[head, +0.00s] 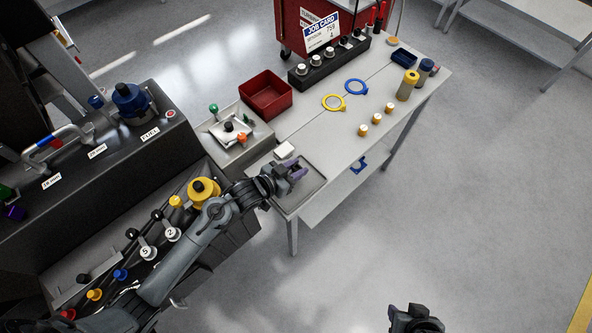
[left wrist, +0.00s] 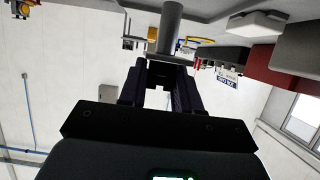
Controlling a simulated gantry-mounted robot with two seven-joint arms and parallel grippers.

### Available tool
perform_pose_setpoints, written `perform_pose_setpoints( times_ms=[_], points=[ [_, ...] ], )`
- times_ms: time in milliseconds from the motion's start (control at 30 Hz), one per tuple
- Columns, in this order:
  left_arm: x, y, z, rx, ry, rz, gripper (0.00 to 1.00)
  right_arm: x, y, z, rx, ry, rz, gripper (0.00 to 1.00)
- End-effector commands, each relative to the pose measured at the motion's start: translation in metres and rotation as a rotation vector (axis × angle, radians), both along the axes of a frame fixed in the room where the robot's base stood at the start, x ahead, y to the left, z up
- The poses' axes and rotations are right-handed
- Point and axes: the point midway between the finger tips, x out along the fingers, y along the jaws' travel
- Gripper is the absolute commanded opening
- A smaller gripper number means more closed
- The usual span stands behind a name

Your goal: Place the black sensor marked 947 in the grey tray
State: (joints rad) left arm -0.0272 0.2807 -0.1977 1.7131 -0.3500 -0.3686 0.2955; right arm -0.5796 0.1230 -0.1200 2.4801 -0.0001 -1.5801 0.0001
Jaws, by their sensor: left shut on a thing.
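The grey tray (head: 313,187) lies on the near left corner of the white table. My left gripper (head: 297,170) is over this tray, pointing right. It is shut on a dark grey cylindrical part (left wrist: 170,28), which shows between the fingers in the left wrist view (left wrist: 160,85). No 947 marking is readable on the part, and in the head view the gripper hides most of it. I cannot tell whether the part touches the tray. My right gripper (head: 415,320) is at the bottom edge, away from the table; its jaws are unclear.
A white block (head: 284,150) is beside the tray. A red bin (head: 266,92), a black rack (head: 331,64) of white-topped parts, a yellow ring (head: 334,103) and a blue ring (head: 356,87) are farther back. Small gold-and-white parts (head: 376,119) stand right of the tray.

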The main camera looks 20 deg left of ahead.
Motion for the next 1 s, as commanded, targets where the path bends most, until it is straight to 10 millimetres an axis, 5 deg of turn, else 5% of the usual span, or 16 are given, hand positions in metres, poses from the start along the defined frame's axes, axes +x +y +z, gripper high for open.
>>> perform_pose_setpoints(
  times_ms=[567, 600, 733, 1000],
  points=[
    [0.000, 0.000, -0.019, 0.000, -0.001, 0.000, 0.01, 0.000, 0.000, -0.001, 0.000, 0.000, 0.000, 0.43],
    [0.000, 0.000, -0.019, 0.000, -0.001, 0.000, 0.36, 0.000, 0.000, -0.001, 0.000, 0.000, 0.000, 0.43],
    [0.000, 0.000, -0.018, 0.000, -0.001, 0.000, 0.56, 0.000, 0.001, -0.001, 0.002, 0.000, -0.001, 0.43],
    [0.000, 0.000, -0.018, 0.000, -0.001, 0.000, 0.58, 0.000, 0.001, -0.001, 0.007, 0.001, -0.004, 0.43]
  ],
)
